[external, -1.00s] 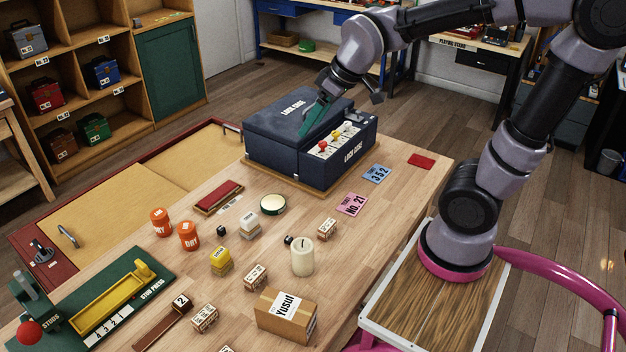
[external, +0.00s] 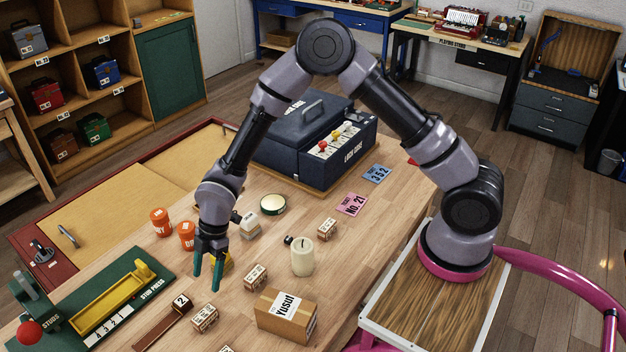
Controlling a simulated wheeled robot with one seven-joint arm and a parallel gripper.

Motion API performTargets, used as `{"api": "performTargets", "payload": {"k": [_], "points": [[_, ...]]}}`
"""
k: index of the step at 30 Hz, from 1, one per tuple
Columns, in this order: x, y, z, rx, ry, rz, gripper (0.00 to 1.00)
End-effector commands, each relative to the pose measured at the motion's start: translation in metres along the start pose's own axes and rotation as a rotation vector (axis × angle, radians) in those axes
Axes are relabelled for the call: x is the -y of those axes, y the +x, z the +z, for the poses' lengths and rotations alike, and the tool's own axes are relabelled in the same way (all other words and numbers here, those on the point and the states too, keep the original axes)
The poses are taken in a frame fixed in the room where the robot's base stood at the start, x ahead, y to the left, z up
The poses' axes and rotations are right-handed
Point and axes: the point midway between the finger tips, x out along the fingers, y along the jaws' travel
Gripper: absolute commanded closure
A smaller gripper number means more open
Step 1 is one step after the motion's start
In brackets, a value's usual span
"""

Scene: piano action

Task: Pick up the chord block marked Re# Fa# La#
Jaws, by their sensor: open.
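Several small wooden blocks with dark printed markings lie on the table. One wooden block (external: 255,277) is just right of my gripper, another (external: 204,318) is nearer the front, and a third (external: 327,229) is beyond the candle. A further one (external: 226,349) is cut by the bottom edge. The markings are too small to read, so I cannot tell which says Re# Fa# La#. My gripper (external: 206,284) points down with its teal fingers apart and empty, above the table between the first two blocks.
Orange canisters (external: 161,222) are left of my wrist. The green stud press (external: 150,268) is at the left, the dark lock case (external: 285,150) at the back. A white-topped block (external: 250,226) is behind my gripper.

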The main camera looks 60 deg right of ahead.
Motion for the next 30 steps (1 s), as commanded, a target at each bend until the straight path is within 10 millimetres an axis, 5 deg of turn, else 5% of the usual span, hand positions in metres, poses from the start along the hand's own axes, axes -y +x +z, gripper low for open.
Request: {"api": "performTargets", "payload": {"k": [12,22,30], "points": [[0.007,0.065,-0.005,-0.015,-0.042,-0.024,0.25],[0.009,0.089,-0.004,-0.014,-0.041,-0.023,0.25],[0.01,0.127,-0.002,-0.015,-0.041,-0.022,0.25]]}}
